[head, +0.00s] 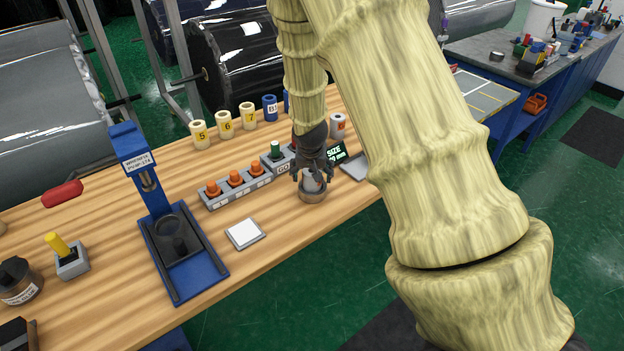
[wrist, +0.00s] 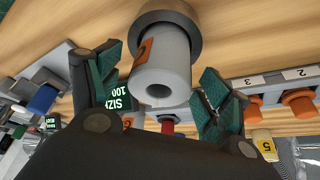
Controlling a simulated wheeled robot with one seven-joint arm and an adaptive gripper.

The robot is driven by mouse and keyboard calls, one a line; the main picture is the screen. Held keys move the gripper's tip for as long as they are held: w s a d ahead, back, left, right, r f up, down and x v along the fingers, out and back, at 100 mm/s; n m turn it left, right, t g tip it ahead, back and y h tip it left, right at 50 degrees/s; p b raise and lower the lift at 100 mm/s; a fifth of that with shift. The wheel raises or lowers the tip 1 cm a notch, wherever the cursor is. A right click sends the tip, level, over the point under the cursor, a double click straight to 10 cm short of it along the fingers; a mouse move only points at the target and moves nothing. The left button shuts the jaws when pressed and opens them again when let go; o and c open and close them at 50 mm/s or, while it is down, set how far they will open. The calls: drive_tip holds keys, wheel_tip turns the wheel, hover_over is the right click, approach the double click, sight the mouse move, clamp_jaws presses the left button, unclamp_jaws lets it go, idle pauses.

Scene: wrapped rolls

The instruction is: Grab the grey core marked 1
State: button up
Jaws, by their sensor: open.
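A grey core (wrist: 168,62) with an orange label stands in a round dark holder (wrist: 197,27) on the wooden bench. The mark on its label is not clear to read. In the wrist view my gripper (wrist: 162,82) is open, with one finger on each side of the core and a visible gap to each. In the head view my gripper (head: 312,175) is over the holder (head: 313,196), and its fingers partly hide the core. Another grey core (head: 338,126) with an orange label stands behind, to the right; its mark is unreadable here.
A grey block with orange knobs (head: 236,187) and a size display (head: 336,153) stand close to my gripper. Yellow cores (head: 224,125) and a blue core (head: 270,107) line the back. A blue press (head: 184,250) and a white pad (head: 245,233) are to the left.

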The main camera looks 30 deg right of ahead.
drive_tip(key=shift+w+d+f, duration=0.1)
drive_tip(key=shift+f, duration=0.1)
drive_tip(key=c, duration=1.2)
drive_tip(key=shift+r, duration=0.15)
